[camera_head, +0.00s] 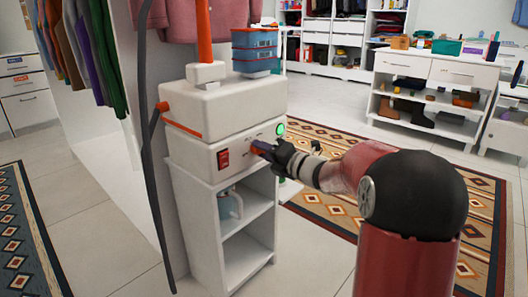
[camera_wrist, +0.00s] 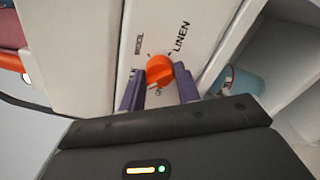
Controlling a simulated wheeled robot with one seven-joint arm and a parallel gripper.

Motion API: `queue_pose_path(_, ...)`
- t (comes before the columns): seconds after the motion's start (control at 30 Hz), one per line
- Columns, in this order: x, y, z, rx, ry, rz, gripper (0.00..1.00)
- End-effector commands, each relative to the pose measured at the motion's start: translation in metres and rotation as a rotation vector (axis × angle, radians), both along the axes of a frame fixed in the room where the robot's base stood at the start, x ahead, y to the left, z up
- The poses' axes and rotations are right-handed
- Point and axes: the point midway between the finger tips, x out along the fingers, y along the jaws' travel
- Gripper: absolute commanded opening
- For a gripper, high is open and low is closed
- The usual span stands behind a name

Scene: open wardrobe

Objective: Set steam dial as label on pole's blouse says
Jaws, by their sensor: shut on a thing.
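The orange steam dial (camera_wrist: 159,70) is on the white front panel of the steamer (camera_head: 210,152). My gripper (camera_head: 262,149) is at this panel, its two purple fingers on either side of the dial and shut on it. In the wrist view, the words LINEN and WOOL are printed beside the dial; another word to the left is partly hidden by a finger. I cannot tell the dial's exact setting. A dusty pink blouse (camera_head: 180,20) hangs behind the orange pole (camera_head: 203,35). No readable label shows on it.
The steamer has a red switch (camera_head: 223,159) and a green light (camera_head: 281,129), and stands on a white shelf unit (camera_head: 204,221). A light blue jug (camera_head: 230,205) is on the shelf below.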

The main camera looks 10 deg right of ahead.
Motion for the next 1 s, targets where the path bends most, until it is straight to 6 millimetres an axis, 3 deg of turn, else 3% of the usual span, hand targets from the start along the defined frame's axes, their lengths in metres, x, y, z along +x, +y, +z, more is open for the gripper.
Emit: queue_pose_path(1.0,-0.0003,-0.0004,0.0014,0.783,0.573,-0.002,0.10)
